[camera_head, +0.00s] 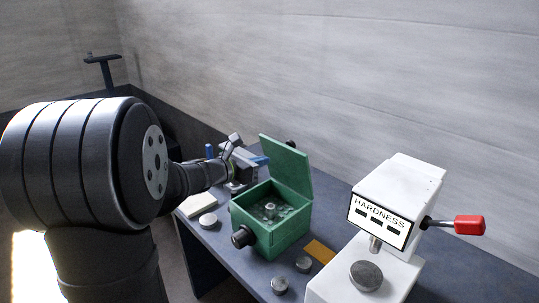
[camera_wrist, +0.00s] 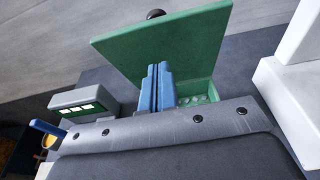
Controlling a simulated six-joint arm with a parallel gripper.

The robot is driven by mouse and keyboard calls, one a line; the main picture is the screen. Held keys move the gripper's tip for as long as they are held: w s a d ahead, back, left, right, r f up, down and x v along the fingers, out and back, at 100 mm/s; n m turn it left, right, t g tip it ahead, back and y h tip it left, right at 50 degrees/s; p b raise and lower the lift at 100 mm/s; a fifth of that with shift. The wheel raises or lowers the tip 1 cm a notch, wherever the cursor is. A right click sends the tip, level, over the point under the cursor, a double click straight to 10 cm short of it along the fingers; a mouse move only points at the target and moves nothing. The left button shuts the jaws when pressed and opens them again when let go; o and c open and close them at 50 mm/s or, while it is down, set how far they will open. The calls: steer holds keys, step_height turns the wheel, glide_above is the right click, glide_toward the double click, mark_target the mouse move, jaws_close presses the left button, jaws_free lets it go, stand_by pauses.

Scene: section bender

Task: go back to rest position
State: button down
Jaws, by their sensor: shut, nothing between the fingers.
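My gripper (camera_wrist: 159,70) shows in the wrist view as two blue fingers pressed together with nothing between them. In that view the fingers lie in front of the open green box (camera_wrist: 201,88) and its raised lid (camera_wrist: 150,38). In the head view my arm reaches in from the left and its end is beside the back left of the green box (camera_head: 275,236). The box's lid (camera_head: 287,166) stands open.
A white hardness tester (camera_head: 398,195) with a red-tipped lever (camera_head: 469,225) stands at right. Several grey discs, one at the front (camera_head: 280,285), and a yellow plate (camera_head: 319,251) lie on the dark table.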

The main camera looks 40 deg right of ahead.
steer(key=a+r, duration=0.4)
steer(key=a, duration=0.4)
steer(key=shift+r, duration=0.4)
glide_toward(281, 152)
steer(key=d+f, duration=0.2)
steer(key=d, duration=0.2)
steer(key=d+r, duration=0.1)
steer(key=d, duration=0.1)
steer(key=shift+w+d, duration=0.1)
steer(key=shift+a+f, duration=0.25)
steer(key=shift+a, duration=0.35)
steer(key=shift+d, duration=0.15)
